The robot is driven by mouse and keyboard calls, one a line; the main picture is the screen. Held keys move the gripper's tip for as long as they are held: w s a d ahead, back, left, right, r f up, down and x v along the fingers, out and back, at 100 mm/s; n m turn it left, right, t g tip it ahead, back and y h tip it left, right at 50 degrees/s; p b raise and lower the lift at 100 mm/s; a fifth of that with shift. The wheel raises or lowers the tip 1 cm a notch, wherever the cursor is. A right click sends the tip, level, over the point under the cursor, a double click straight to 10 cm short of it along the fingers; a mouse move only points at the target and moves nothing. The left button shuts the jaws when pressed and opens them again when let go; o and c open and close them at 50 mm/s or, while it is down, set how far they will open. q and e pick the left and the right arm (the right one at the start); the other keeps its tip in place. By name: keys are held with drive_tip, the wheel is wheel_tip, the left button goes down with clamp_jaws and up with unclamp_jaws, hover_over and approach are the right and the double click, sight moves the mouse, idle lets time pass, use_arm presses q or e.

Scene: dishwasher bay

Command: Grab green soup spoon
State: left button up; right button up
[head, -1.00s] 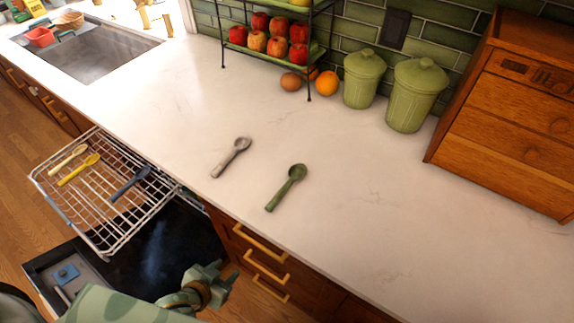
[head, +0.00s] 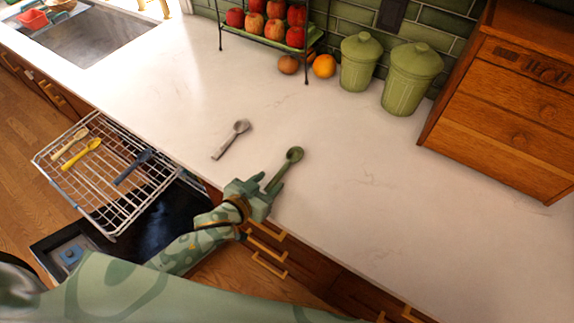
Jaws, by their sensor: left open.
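The green soup spoon (head: 288,166) lies on the white countertop, its bowl pointing up and to the right and its handle toward the front edge. My left gripper (head: 262,189) is open at the counter's front edge, right by the end of the spoon's handle. The fingers overlap the handle end in the picture, and I cannot tell whether they touch it. My right gripper is not in the head view.
A grey spoon (head: 233,138) lies left of the green one. The dishwasher rack (head: 112,213) below holds several utensils. Green canisters (head: 411,82), a fruit stand (head: 270,42) and a wooden drawer box (head: 505,125) stand at the back. The counter's right front is clear.

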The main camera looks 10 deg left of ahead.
sight(278, 175)
use_arm(q)
drive_tip(key=x, duration=0.4)
drive_tip(key=shift+w+d+f+b, duration=0.15)
drive_tip(key=shift+w+b, duration=0.1)
drive_tip(key=shift+b, duration=0.15)
clamp_jaws()
